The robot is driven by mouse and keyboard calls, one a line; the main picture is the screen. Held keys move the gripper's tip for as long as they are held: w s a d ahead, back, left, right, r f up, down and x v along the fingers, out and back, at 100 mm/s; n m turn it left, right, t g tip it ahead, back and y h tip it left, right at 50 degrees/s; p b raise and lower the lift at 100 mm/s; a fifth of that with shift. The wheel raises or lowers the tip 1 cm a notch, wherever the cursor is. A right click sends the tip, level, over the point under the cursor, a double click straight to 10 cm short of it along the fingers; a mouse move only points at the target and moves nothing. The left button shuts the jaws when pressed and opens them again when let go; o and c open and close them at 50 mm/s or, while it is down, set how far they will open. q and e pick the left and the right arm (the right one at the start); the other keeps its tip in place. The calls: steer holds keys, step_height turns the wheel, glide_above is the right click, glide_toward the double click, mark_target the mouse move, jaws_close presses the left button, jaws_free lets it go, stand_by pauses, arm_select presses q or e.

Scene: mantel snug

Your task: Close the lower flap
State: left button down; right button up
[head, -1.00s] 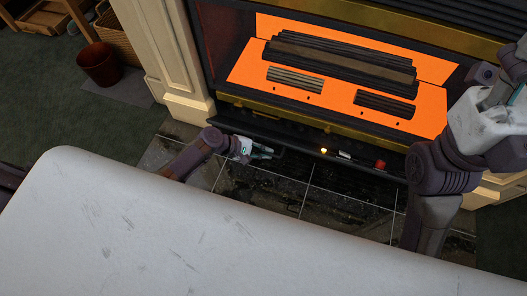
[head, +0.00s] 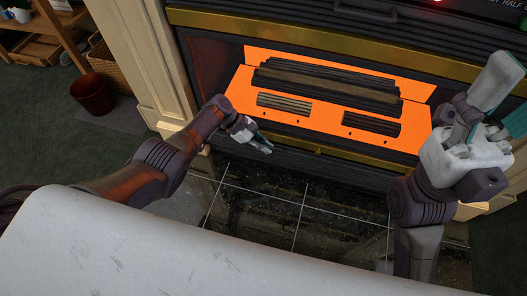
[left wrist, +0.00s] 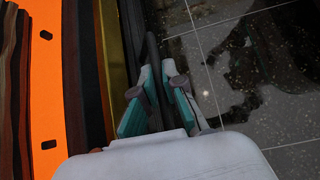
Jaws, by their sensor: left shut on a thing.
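The lower flap (head: 330,172) is a long dark panel below the brass strip of the fireplace. It stands raised against the front, and the controls behind it are hidden. I cannot tell whether a small gap remains at its top. My left gripper (head: 262,147) is at the left part of the flap's top edge. In the left wrist view my left gripper (left wrist: 160,97) has its teal-padded fingers on either side of a thin black bar (left wrist: 152,50) at the flap. My right gripper (head: 490,112) is open and empty at the right, pointing up, away from the flap.
Above the flap are a brass strip (head: 345,160) and a glowing orange firebed (head: 300,132) with dark logs. Dark glossy hearth tiles (head: 270,205) lie clear in front. A pale pilaster (head: 135,60), red-brown bin (head: 92,95) and wicker basket stand to the left.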

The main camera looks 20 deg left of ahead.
arm_select(q)
steer(key=shift+w, duration=0.2)
steer(key=c, duration=1.2)
jaws_free()
steer(key=shift+c, duration=0.2)
steer(key=v, duration=1.2)
